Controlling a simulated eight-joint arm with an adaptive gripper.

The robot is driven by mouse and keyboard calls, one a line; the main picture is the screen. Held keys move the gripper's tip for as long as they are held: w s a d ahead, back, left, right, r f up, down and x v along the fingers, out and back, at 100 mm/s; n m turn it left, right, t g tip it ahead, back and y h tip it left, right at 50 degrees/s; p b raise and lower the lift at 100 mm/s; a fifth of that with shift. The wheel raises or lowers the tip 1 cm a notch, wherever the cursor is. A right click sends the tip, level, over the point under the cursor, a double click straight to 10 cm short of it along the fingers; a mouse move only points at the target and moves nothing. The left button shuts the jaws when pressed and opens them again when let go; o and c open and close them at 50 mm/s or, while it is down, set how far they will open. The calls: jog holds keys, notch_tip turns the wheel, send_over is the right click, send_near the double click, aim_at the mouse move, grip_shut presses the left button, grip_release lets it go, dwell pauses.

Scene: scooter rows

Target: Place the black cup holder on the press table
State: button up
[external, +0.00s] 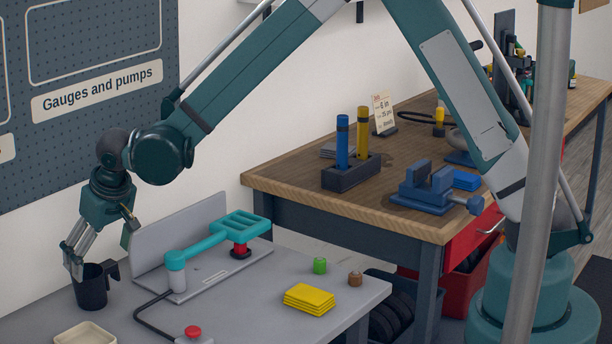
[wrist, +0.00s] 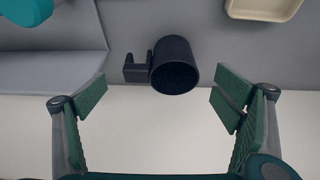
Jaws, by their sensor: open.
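The black cup holder (external: 91,291), a dark cup with a hook-like clip on its side, stands upright on the grey table (external: 240,318) at the lower left. In the wrist view the cup holder (wrist: 174,68) lies beyond the fingertips and between them sideways, its clip towards the left. My gripper (external: 102,250) is open and empty just above the cup holder. Its green finger pads show spread wide in the wrist view (wrist: 160,105), apart from the cup. The grey table carries a press-like device with a teal lever (external: 215,236); I cannot tell whether this is the press table.
A cream tray (external: 84,338) and a red button box (external: 194,335) are near the front. Yellow plates (external: 309,298), a green piece (external: 320,265) and a brown piece (external: 355,278) lie right. A wooden bench (external: 290,172) with a blue vise (external: 432,189) stands behind.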

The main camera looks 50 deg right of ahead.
jog(key=shift+v, duration=2.15)
jog(key=s+d+r+t, duration=0.1)
jog(key=s+d+r, duration=0.7)
jog(key=d, duration=0.4)
jog(key=s+d+r, duration=0.7)
jog(key=d+r, duration=0.3)
jog(key=d, duration=0.1)
jog(key=s+d+t, duration=0.1)
jog(key=s+d, duration=0.7)
jog(key=s, duration=0.4)
jog(key=s+d, duration=0.8)
jog(key=s, duration=0.4)
jog(key=shift+s+t, duration=0.35)
jog(key=shift+t, duration=0.05)
